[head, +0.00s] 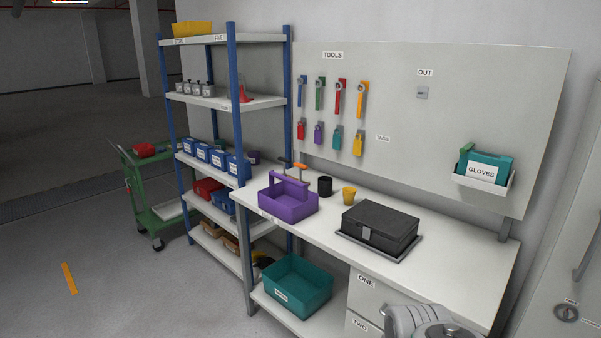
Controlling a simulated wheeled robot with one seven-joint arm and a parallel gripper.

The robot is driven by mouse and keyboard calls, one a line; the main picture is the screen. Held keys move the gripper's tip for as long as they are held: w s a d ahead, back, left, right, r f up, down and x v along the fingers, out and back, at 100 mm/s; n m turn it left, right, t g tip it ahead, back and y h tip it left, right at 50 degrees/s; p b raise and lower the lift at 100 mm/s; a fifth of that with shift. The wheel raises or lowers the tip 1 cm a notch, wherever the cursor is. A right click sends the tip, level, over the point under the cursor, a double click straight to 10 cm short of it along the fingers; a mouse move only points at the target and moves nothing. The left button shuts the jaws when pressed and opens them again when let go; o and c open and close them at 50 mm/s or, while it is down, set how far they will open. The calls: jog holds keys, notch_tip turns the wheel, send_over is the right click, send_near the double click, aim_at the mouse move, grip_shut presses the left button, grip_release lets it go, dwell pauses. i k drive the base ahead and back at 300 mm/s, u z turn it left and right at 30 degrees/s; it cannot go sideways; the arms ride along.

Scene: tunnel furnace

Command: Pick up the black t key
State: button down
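I cannot make out a black t key for certain. A purple tote (288,208) with a raised handle stands on the left part of the workbench. A small orange and dark handle-like thing (299,166) shows just above the tote; its shape is too small to tell. A black cup (325,186) and a yellow cup (349,196) stand right of the tote. A closed black case (380,226) lies on a grey tray on the bench. Part of my grey arm shows at the bottom right; my gripper is not in view.
The workbench (455,262) has free room right of the case. Coloured tools and tags hang on the board (440,130), with a gloves box (485,167) at right. A teal bin (297,285) sits below. Shelves and a green cart (150,200) stand left.

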aim_at(284, 160)
jog(key=u, duration=0.4)
jog(key=k, duration=1.05)
jog(key=u, duration=1.15)
jog(key=i, duration=4.55)
jog(key=z, duration=0.7)
jog(key=i, duration=1)
jog(key=z, duration=1.85)
jog(key=i, duration=1.15)
jog(key=z, duration=0.85)
